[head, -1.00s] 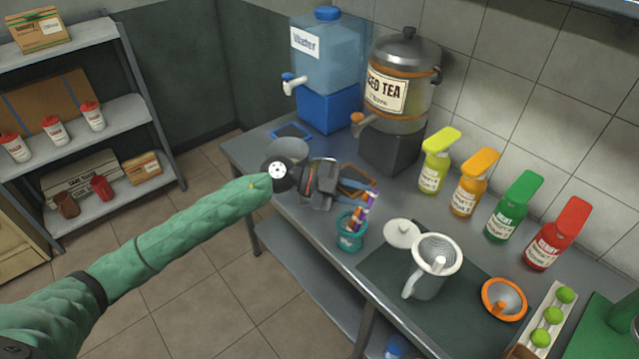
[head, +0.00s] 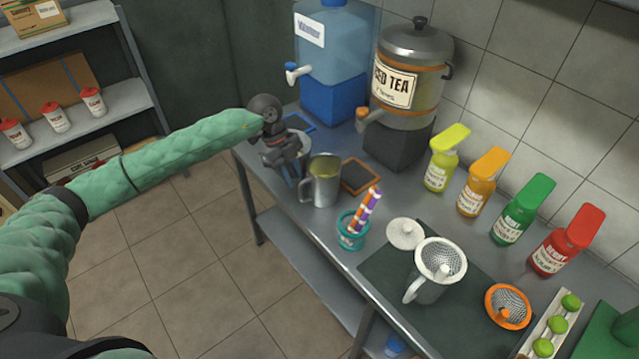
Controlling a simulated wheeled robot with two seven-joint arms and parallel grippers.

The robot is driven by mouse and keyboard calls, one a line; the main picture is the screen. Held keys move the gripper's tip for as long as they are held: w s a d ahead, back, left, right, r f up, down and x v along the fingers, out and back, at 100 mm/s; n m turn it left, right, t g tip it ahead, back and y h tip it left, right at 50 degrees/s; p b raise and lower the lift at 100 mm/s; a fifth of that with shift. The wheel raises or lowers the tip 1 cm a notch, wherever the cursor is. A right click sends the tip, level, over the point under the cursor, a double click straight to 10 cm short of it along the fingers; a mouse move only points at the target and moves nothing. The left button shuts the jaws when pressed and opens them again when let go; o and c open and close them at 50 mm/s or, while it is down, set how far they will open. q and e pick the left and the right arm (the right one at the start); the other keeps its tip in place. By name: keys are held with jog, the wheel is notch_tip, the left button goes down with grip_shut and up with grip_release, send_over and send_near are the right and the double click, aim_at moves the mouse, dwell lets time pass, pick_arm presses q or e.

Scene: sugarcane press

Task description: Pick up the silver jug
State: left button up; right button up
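The silver jug (head: 324,184) stands upright on the metal counter in the head view, open at the top, with its handle on the left side. My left gripper (head: 284,160) is just left of and behind the jug, apart from it as far as I can see. It is seen from above and partly covers a pale round container (head: 300,141) behind it. Its fingers are dark and small, so whether they are open is unclear. Nothing is seen held in it. My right gripper is out of view.
A straw cup (head: 352,238) stands in front of the jug, and a dark wood-framed board (head: 361,176) lies to its right. A water dispenser (head: 334,60) and a tea dispenser (head: 407,85) stand behind. A strainer-topped jug (head: 428,290) stands at front right.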

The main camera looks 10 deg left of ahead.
aim_at(318, 185)
pick_arm(q)
jog(key=p+x, duration=0.2)
jog(key=x, duration=0.3)
jog(key=shift+w, duration=0.15)
jog(key=shift+d+f, duration=0.1)
jog(key=shift+f, duration=0.15)
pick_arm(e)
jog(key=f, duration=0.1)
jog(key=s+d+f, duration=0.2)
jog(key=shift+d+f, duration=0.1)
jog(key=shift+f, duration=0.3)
pick_arm(q)
jog(key=c, duration=0.5)
grip_shut()
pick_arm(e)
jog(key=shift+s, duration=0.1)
pick_arm(q)
jog(key=shift+r, duration=0.1)
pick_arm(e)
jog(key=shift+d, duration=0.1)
